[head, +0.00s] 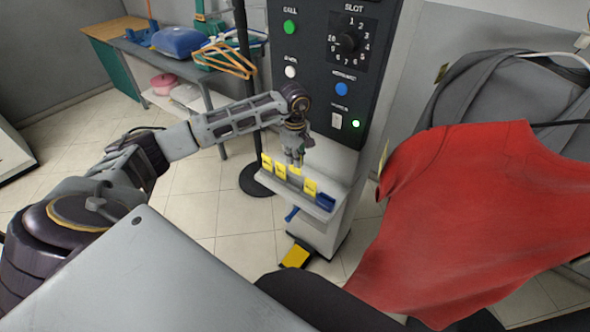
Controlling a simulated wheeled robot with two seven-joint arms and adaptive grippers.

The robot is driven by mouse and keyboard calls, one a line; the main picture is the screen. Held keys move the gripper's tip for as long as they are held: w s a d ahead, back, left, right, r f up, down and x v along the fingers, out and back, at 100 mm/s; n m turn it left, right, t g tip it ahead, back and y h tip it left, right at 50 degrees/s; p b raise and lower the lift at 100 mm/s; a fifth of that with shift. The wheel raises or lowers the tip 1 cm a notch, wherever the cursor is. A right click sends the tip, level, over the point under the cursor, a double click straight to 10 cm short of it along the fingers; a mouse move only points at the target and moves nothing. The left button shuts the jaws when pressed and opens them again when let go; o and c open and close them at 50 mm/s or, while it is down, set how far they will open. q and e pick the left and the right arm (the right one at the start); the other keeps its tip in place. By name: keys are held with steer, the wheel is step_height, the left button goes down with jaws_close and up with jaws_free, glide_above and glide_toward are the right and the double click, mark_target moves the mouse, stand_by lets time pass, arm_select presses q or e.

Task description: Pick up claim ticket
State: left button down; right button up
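Several yellow claim tickets stand in a row on the small grey ledge (327,214) at the front of the dark control panel. One yellow ticket (267,163) is at the left end, another yellow ticket (280,171) is beside it, and a yellow ticket (310,188) is further right. My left gripper (296,163) points down over the row, its fingertips close to a ticket between these. I cannot tell whether it touches that ticket or whether the fingers are open. My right gripper is not in view.
The control panel (313,60) has buttons and a slot dial. A blue item (325,203) sits at the ledge's right end. A red shirt (470,205) hangs close at right. A table with hangers (228,59) stands at back left. A yellow pedal (296,256) is below.

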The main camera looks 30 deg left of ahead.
arm_select(q)
step_height(320, 180, up, 8)
steer(key=shift+r, duration=0.6)
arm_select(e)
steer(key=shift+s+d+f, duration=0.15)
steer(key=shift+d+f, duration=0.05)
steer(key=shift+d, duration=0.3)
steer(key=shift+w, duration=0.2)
arm_select(q)
steer(key=shift+r, duration=0.45)
step_height(320, 180, up, 7)
steer(key=p, duration=0.4)
steer(key=shift+f, duration=0.2)
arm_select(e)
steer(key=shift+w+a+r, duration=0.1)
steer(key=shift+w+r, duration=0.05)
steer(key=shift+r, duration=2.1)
